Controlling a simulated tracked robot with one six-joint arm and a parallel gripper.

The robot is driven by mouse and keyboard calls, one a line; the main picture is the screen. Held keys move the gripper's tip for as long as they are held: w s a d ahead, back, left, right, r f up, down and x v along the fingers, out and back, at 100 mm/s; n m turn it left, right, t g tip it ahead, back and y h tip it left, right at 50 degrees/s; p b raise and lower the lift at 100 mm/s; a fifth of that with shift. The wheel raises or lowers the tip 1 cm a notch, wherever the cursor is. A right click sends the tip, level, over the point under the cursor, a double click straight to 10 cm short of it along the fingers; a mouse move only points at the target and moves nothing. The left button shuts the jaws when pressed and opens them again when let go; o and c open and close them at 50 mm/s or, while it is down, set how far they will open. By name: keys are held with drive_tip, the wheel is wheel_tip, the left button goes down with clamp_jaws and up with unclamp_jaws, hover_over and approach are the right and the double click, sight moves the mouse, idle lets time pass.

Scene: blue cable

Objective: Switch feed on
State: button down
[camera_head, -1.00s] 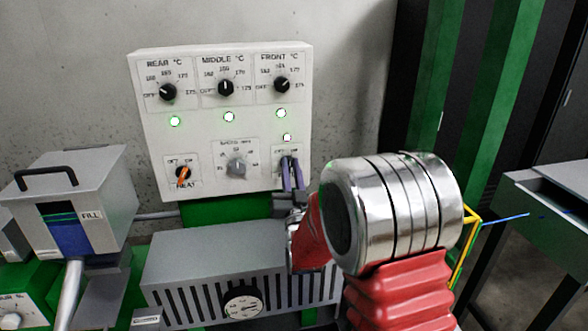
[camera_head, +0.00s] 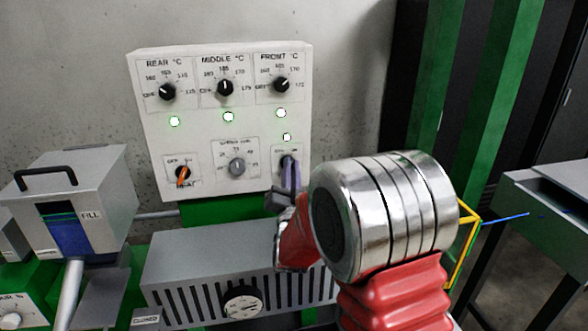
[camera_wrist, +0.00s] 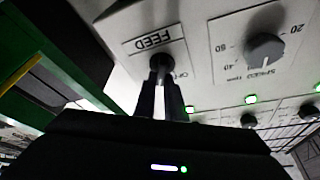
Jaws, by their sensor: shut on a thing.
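The feed switch (camera_wrist: 162,64) is a small dark knob beside the FEED label in the wrist view. It sits at the lower right of the white control panel (camera_head: 210,135), where my fingers cover most of it in the head view. My gripper (camera_head: 289,163) points at the panel and its fingertips are shut on the feed switch. In the wrist view the two narrow fingers (camera_wrist: 161,84) meet the knob from below, one on each side. The switch's exact angle is hidden. A small lamp (camera_head: 287,137) just above it glows green.
The panel also carries an orange heat switch (camera_head: 183,174), a grey speed knob (camera_head: 237,166) and three black temperature knobs with green lamps below. A grey slotted housing (camera_head: 190,268) with a gauge lies below. A fill hopper (camera_head: 100,200) stands at the left.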

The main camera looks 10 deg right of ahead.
drive_tip(key=shift+d, duration=0.1)
drive_tip(key=c, duration=1.8)
unclamp_jaws()
